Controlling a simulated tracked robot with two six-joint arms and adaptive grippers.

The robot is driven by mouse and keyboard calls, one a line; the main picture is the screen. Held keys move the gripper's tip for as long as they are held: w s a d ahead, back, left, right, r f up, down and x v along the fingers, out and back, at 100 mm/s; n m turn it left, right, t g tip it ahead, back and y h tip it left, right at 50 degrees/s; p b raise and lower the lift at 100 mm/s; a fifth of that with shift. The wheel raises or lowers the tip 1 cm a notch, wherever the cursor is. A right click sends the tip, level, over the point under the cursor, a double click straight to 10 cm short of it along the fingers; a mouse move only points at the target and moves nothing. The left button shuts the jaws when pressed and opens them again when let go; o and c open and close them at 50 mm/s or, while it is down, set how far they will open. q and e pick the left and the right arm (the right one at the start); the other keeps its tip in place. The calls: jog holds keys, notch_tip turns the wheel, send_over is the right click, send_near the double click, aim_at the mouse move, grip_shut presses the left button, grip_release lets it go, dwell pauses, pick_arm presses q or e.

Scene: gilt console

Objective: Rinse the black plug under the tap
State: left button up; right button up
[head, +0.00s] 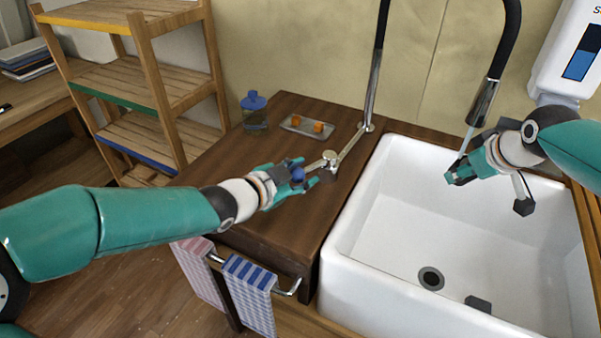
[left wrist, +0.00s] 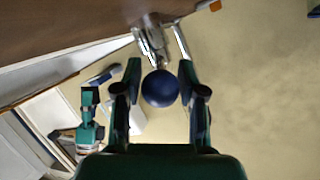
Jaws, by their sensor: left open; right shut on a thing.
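My right gripper (head: 455,176) is shut on a small dark thing, seemingly the black plug, which the fingers mostly hide. It is above the white sink basin, just below the black-hosed tap (head: 485,102). A thin stream of water (head: 466,140) runs from the spout down to this gripper. My left gripper (head: 300,180) is open, its fingers on either side of a blue ball knob (head: 297,174) beside the tap's metal base. In the left wrist view the knob (left wrist: 160,88) sits between the open fingers (left wrist: 160,80); I cannot tell if they touch it.
The white sink (head: 375,235) has a drain (head: 431,278) and a dark block (head: 478,303) on its floor. On the wooden counter (head: 290,225) stand a blue-lidded jar (head: 254,112) and a tray (head: 292,125) with orange pieces. Towels (head: 249,290) hang in front. A dispenser (head: 565,55) is at right.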

pick_arm(q)
jog(key=shift+c, duration=0.2)
grip_shut()
jog(key=shift+w+a+r+m+g+h, duration=0.2)
jog(key=shift+w+m+g+h, duration=0.1)
jog(key=shift+w+m+h, duration=0.1)
jog(key=shift+w+a+m+g+h, duration=0.3)
jog(key=shift+w+m+g+h, duration=0.2)
jog(key=shift+m, duration=0.2)
jog(key=shift+a+g, duration=0.1)
jog(key=shift+g, duration=0.3)
